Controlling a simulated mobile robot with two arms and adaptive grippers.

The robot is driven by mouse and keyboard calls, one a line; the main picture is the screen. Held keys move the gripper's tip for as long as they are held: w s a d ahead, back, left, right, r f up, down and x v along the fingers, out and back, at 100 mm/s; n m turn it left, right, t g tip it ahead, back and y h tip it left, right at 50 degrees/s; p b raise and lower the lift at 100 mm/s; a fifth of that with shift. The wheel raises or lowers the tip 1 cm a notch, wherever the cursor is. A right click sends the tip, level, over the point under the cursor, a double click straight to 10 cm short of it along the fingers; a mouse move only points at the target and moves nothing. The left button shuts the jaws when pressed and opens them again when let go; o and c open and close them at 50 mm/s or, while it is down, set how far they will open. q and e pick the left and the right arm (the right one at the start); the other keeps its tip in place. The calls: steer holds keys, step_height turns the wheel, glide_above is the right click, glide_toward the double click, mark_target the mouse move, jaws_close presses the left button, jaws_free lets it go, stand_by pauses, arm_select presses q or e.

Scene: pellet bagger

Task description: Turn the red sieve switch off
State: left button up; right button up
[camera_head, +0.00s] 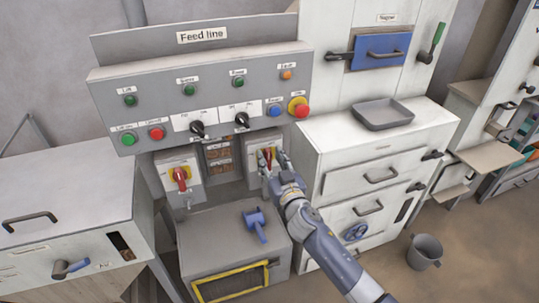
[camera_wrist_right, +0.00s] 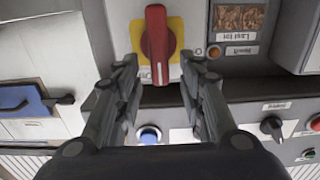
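A red rotary switch on a yellow plate, in a box under the right end of the Feed line panel, shows in the head view (camera_head: 267,156) and large in the right wrist view (camera_wrist_right: 158,42). Its handle lies lengthwise in the wrist view. My right gripper (camera_head: 275,164) is in front of it; in the wrist view its open fingers (camera_wrist_right: 160,72) point at the switch, one on each side of the handle. I cannot tell whether they touch it. A second red switch (camera_head: 180,176) on yellow sits further left. I cannot read which is the sieve's. My left gripper is out of view.
The Feed line panel (camera_head: 200,82) above carries several buttons, two black selector knobs and a red stop button (camera_head: 299,107). A grey box (camera_head: 215,235) with a blue handle (camera_head: 255,222) lies below. A white cabinet (camera_head: 380,165) with a grey tray (camera_head: 383,113) stands close on the right.

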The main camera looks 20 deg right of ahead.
steer(key=shift+w, duration=0.75)
steer(key=c, duration=0.7)
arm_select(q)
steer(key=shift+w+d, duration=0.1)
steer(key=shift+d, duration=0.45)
